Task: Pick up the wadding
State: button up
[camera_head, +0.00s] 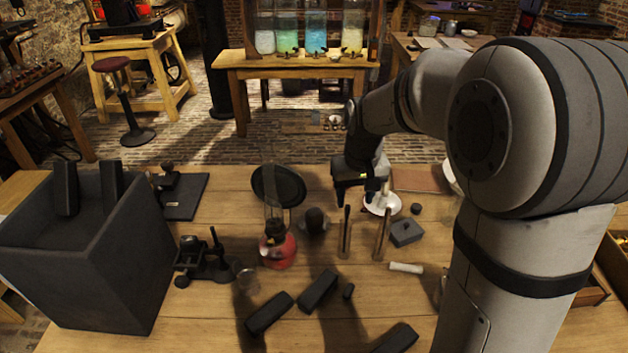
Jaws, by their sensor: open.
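My gripper (366,196) is open, black, and points down over the back of the wooden table, just left of and partly in front of a white dish (383,208). A small pale piece (385,190) shows at the dish beside my gripper; it may be the wadding, but it is too small to tell. I cannot tell whether my fingers touch it. A white roll-shaped piece (406,268) lies on the table nearer the front, apart from my gripper; it could also be wadding.
Two upright rods (345,232), a dark lidded box (406,232) and a red-based lamp (278,250) stand near the dish. Black blocks (318,291) lie in front. Bare wood (210,320) shows at front left.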

jog(key=w+a+f+n+p, duration=0.1)
jog(key=w+a+f+p, duration=0.3)
jog(key=w, duration=0.6)
jog(key=n+g, duration=0.1)
send_over(313, 208)
jog(key=f, duration=1)
jog(key=shift+s+f+p, duration=0.3)
jog(key=shift+p, duration=0.1)
jog(key=shift+w+f+p, duration=0.15)
jog(key=shift+f+p, duration=0.55)
jog(key=shift+f, duration=1.3)
jog(key=shift+w+f+p, duration=0.15)
jog(key=shift+f+p, duration=0.55)
jog(key=shift+f, duration=1.25)
jog(key=shift+c, duration=0.2)
jog(key=c, duration=0.6)
jog(key=shift+o, duration=0.2)
notch_tip(313, 208, up, 10)
jog(key=b, duration=0.2)
jog(key=shift+b, duration=0.35)
